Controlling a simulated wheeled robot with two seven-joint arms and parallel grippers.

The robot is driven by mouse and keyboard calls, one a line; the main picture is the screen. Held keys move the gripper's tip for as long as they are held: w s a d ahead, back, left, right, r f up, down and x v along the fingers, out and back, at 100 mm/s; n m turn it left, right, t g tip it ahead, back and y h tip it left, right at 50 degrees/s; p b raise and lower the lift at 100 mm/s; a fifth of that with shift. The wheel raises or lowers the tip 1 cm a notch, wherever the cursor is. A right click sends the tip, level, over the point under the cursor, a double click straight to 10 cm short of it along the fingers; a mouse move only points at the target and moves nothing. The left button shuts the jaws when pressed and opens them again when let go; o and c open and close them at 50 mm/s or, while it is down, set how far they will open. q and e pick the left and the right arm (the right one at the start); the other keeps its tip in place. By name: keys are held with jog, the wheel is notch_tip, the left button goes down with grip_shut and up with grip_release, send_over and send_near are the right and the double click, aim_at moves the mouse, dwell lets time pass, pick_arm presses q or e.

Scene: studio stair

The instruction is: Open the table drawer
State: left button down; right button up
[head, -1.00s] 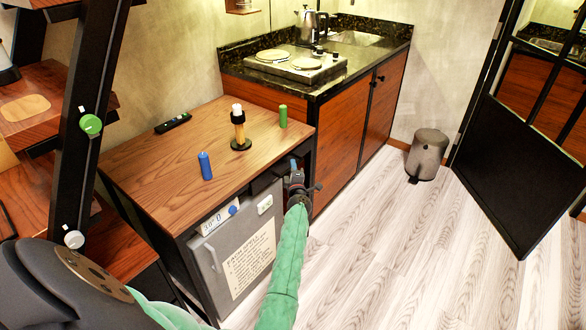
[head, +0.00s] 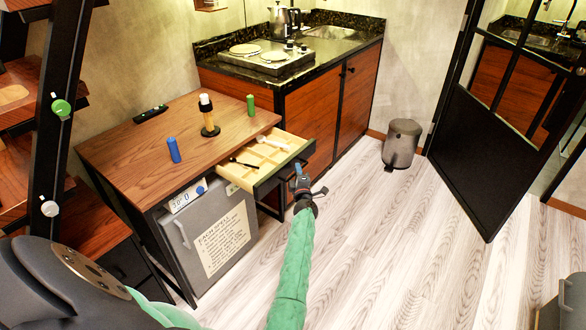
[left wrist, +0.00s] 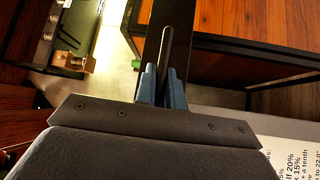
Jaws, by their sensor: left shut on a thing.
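The table drawer (head: 255,161) stands pulled out from under the right part of the wooden table top (head: 150,150) in the head view. Its pale inside has compartments, with a dark utensil and a light-coloured item in it. In the left wrist view the blue fingers (left wrist: 161,84) are shut around a thin dark bar, the drawer handle (left wrist: 168,55). My right gripper does not show.
On the table stand a blue cylinder (head: 174,150), a black-and-wood stand (head: 209,118) and a green cylinder (head: 250,105); a remote (head: 150,114) lies behind. A grey fridge (head: 215,235) sits below. Floor (head: 390,240) to the right is clear; a bin (head: 402,143) stands farther back.

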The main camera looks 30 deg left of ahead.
pick_arm(q)
jog(key=shift+d, duration=0.4)
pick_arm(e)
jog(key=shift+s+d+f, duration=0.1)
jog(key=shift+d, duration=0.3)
pick_arm(q)
jog(key=c, duration=1.5)
grip_release()
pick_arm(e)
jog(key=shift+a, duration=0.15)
